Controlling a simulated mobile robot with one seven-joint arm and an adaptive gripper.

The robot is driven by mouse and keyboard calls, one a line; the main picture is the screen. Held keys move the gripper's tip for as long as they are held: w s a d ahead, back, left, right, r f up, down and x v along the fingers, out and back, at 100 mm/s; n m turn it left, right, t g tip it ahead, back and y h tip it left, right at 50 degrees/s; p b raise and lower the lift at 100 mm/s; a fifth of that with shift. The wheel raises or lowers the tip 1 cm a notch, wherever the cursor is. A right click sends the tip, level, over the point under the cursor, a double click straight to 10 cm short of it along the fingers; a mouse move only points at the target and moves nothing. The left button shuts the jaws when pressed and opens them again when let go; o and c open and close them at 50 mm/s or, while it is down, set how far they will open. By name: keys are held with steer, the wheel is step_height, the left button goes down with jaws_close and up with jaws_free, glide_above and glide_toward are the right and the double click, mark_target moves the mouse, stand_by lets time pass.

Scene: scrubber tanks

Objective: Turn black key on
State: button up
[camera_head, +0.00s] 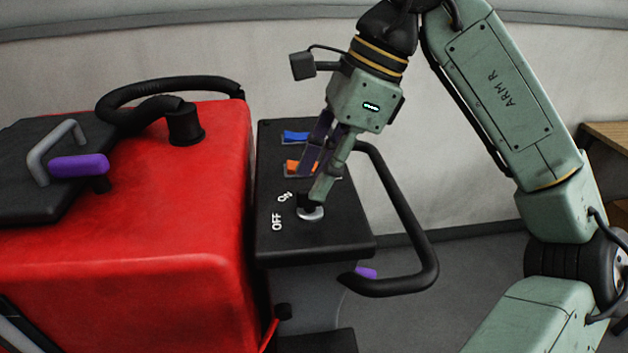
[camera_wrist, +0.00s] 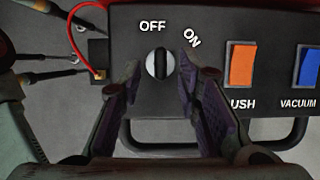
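The black key (camera_wrist: 160,64) sits in a round silver switch on the black control panel (camera_wrist: 215,20). In the wrist view its black bar points up toward the OFF label, with the ON label to its upper right. My gripper (camera_wrist: 160,75) is open, with one finger on each side of the key and a gap on both sides. In the head view my gripper (camera_head: 312,198) is down at the switch (camera_head: 311,213), and its fingers hide most of the key.
An orange switch (camera_wrist: 240,66) and a blue switch (camera_wrist: 310,66) are right of the key in the wrist view. A black handle bar (camera_head: 410,215) curves along the panel's side. The red tank body (camera_head: 150,240) stands to the left.

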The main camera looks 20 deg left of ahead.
steer(key=shift+x, duration=1.25)
steer(key=shift+c, duration=0.5)
jaws_close()
